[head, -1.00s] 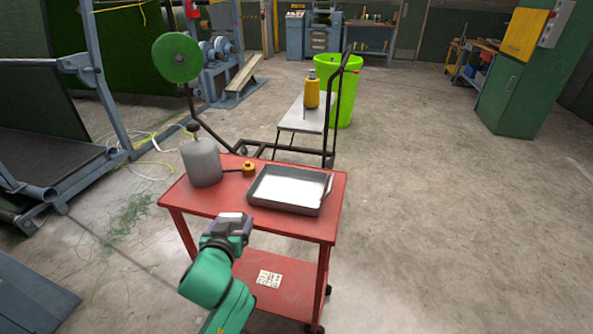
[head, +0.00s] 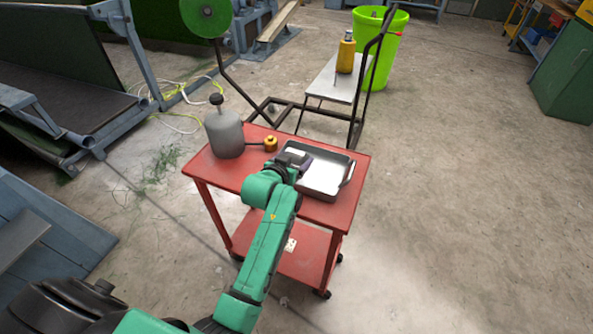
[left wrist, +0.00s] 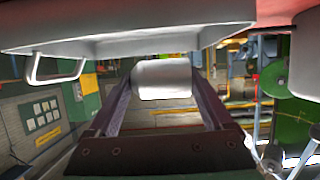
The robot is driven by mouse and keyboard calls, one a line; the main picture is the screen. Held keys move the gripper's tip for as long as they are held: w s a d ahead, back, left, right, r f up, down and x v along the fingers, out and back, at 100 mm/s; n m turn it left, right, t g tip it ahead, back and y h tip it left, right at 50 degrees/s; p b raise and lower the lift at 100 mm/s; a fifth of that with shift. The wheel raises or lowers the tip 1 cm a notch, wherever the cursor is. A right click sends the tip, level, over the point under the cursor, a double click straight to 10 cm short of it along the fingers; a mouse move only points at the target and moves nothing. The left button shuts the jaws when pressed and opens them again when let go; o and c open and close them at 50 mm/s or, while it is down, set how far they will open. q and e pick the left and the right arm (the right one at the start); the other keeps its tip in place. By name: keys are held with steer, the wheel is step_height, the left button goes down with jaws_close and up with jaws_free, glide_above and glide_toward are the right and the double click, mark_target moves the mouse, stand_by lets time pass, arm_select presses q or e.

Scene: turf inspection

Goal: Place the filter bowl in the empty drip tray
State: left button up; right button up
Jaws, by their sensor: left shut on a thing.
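The drip tray (head: 318,190) is a dark grey, shallow rectangular pan with a pale inside, on the right part of the red cart top. No object shows in its visible inside; my left gripper covers its left back corner. My left gripper (head: 297,160) is over that corner. The upside-down left wrist view shows its two dark fingers (left wrist: 161,100) shut on a pale, rounded filter bowl (left wrist: 162,78). There the tray (left wrist: 130,42) and its handle fill the top. The bowl seems above the tray rim; I cannot tell the gap. My right gripper is not in view.
A grey tank (head: 225,135) with a dark knob and a small brass fitting (head: 270,143) stand left of the tray on the red cart (head: 222,170). Behind is a trolley (head: 335,80) with a yellow bottle (head: 346,55), and a lime green bin (head: 385,60). Floor at right is clear.

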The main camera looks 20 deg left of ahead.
arm_select(q)
step_height(320, 180, down, 5)
steer(key=shift+f, duration=0.1)
steer(key=shift+f, duration=0.1)
steer(key=o, duration=1.4)
steer(key=shift+c, duration=0.2)
steer(key=shift+r, duration=0.2)
steer(key=shift+s+a, duration=0.1)
steer(key=shift+s, duration=0.25)
steer(key=v, duration=1.1)
steer(key=shift+s+r, duration=0.1)
steer(key=shift+s, duration=0.05)
